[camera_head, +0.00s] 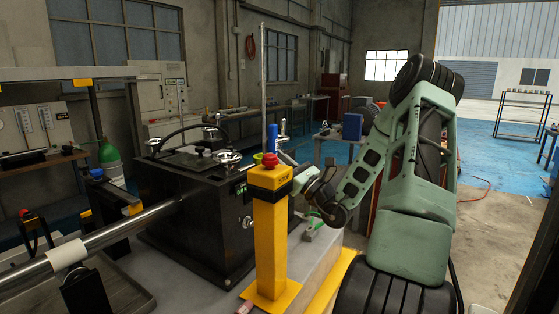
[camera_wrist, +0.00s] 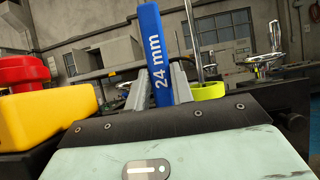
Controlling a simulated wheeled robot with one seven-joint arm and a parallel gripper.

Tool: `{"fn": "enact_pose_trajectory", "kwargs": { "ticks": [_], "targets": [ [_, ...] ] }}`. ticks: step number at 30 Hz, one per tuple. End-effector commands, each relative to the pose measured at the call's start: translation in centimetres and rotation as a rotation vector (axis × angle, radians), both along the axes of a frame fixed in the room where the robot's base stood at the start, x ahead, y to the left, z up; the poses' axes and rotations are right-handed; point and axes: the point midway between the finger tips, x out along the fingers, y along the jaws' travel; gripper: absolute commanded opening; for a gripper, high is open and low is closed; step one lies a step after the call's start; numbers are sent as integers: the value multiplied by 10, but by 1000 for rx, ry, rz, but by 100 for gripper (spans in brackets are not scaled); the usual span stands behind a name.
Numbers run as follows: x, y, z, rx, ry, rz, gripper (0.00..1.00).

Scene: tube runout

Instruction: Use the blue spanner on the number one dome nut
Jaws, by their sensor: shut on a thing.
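My gripper (camera_wrist: 158,88) is shut on the blue spanner (camera_wrist: 157,50), which stands upright between the fingers with "24 mm" on its handle. The spanner also shows in the head view (camera_head: 272,137), just behind the yellow post. Its working end is not clearly visible. Bright metal domed fittings sit on the black machine, one at its front (camera_head: 228,157), others at the back and left; some also show at the right of the wrist view (camera_wrist: 276,40). I cannot read which is number one. The spanner is apart from the front fitting.
A yellow post (camera_head: 270,230) with a red stop button (camera_head: 270,160) stands close in front of my gripper. A thin upright rod (camera_head: 263,80) rises by a lime-green ring (camera_wrist: 207,91). The black machine (camera_head: 190,215) lies to the left. A long metal tube (camera_head: 125,228) crosses the left foreground.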

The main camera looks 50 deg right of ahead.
Motion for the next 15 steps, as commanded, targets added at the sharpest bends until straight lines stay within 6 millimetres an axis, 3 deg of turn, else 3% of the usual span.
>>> {"fn": "enact_pose_trajectory", "kwargs": {
  "ticks": [15],
  "targets": [
    [11,1,1,0,-1,1,0]
  ]
}}
